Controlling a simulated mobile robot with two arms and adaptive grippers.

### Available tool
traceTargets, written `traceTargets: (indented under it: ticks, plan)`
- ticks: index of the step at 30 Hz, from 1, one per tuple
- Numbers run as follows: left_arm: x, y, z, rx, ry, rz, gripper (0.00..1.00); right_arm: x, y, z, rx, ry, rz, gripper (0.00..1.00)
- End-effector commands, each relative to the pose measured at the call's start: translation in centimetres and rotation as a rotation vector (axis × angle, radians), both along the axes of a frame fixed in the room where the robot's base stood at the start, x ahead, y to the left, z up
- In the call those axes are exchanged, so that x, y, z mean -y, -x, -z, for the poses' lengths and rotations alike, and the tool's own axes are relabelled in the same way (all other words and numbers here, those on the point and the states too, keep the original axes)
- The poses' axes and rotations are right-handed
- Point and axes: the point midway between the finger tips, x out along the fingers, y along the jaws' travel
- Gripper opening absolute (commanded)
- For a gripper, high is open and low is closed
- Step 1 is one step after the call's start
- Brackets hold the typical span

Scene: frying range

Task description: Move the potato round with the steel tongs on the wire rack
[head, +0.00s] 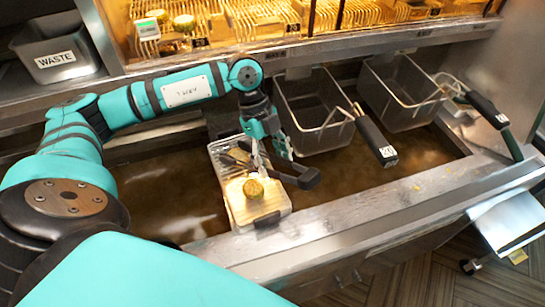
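A golden potato round (253,188) lies on the pale wire rack (240,213), which sits over the fryer near its front edge. My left gripper (272,146) points down over the back right of the rack, above and behind the round. Thin steel pieces, seemingly the steel tongs (257,160), show just below the fingers and run down toward the round. Whether they touch it is unclear. The gripper's hold is too small to make out. My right gripper is not in view.
Two fryer baskets (314,116) and (397,95) hang at the back right, their black handles reaching forward. A dark handle (300,178) lies right of the rack. A waste bin (58,58) stands back left. A lit shelf (260,18) with food runs along the back.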

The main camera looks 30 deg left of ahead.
Motion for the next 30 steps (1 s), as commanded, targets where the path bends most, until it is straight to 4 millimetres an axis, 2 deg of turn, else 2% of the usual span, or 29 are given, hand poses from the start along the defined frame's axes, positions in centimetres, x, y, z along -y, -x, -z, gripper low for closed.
traceTargets:
  ticks: [3,15,20,30]
  plan:
    - [0.0,0.0,0.0,0.000,0.000,0.000,0.51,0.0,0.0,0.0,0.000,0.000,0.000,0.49]
    - [0.0,0.0,-0.1,0.001,0.000,0.000,0.00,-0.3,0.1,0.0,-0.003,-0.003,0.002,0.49]
    - [0.0,0.0,-0.7,0.001,0.000,0.000,0.00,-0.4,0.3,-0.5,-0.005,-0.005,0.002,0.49]
    - [0.0,0.0,-4.7,0.002,0.001,0.000,0.00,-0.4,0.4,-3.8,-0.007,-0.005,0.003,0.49]
